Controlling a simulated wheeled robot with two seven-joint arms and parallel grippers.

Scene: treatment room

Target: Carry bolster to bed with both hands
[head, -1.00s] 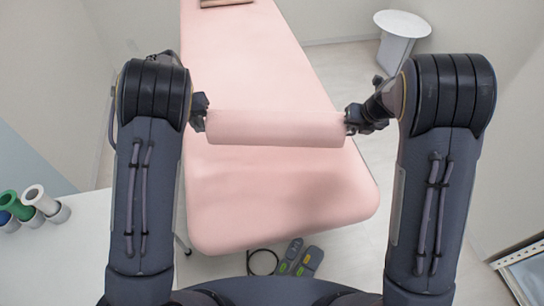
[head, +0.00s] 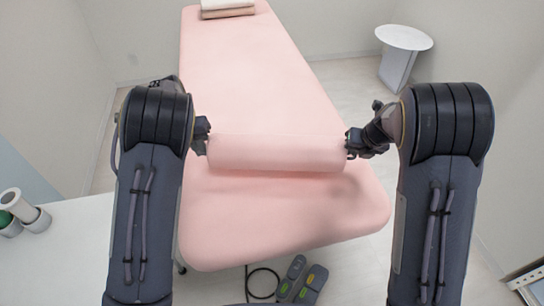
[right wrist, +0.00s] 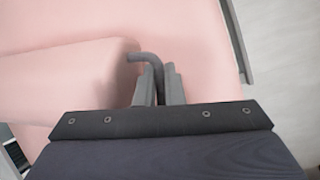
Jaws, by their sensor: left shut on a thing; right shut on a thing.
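The pink bolster (head: 276,153) lies level across the head view, over the near part of the pink bed (head: 290,225). My left gripper (head: 203,135) is shut at the bolster's left end. My right gripper (head: 352,143) is shut at its right end. In the right wrist view, the right gripper's fingers (right wrist: 160,85) are closed together on a grey bent handle beside the bolster's end (right wrist: 75,85). A faint shadow shows on the bed below the bolster. I cannot tell whether the bolster touches the bed.
Folded towels (head: 228,8) lie at the bed's far end. A round white side table (head: 404,38) stands at the far right. A white counter (head: 60,255) with rolls (head: 20,208) is at left. A pedal control (head: 303,280) lies on the floor near the bed's near edge.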

